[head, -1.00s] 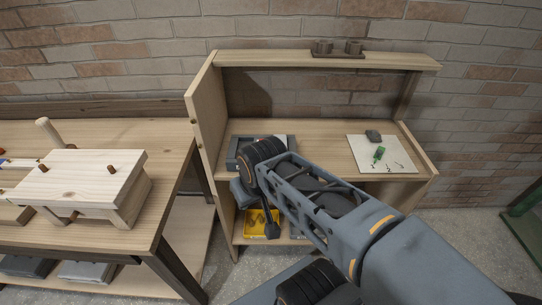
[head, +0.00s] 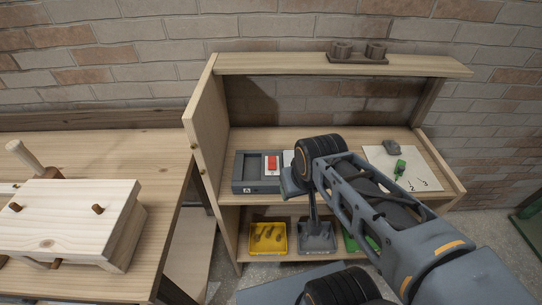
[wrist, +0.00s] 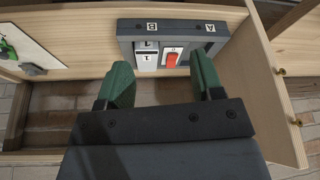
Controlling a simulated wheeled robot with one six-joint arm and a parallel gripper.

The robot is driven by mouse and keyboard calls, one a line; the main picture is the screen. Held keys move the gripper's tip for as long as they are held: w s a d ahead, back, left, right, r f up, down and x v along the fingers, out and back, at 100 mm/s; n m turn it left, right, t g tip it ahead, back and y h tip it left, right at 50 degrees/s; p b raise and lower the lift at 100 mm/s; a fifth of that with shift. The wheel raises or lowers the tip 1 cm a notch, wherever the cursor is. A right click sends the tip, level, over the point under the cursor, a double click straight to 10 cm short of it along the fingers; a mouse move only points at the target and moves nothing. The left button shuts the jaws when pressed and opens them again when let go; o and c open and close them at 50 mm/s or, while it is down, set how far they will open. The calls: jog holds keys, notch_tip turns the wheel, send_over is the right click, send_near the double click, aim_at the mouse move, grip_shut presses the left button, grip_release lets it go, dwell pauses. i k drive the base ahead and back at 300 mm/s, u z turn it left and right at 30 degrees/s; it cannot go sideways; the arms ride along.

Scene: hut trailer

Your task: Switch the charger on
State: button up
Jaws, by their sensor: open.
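The charger (head: 243,184) is a grey box on the shelf unit's middle board, with a label A at its front left and a dark recessed bay. A red switch (head: 272,163) sits on its white panel. My arm hides the charger's right part in the head view. In the wrist view the charger (wrist: 184,27) appears upside down, with labels B and A, and the red switch (wrist: 170,60) lies beyond the fingertips. My gripper (wrist: 160,65) is open and empty, its green fingers either side of the switch in the picture. I cannot tell the remaining distance.
A white sheet (head: 417,155) with a green item and a grey item lies right of my arm. Yellow (head: 267,249), grey and green bins stand on the lower shelf. The shelf's left side panel (head: 203,120) rises beside the charger. A workbench with a wooden stand (head: 70,215) is at left.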

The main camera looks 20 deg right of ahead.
aim_at(272, 159)
jog(key=z, duration=0.05)
jog(key=i, duration=0.1)
jog(key=z, duration=1.6)
jog(key=k, duration=0.7)
jog(key=u, duration=1.25)
jog(key=i, duration=0.65)
jog(key=u, duration=0.8)
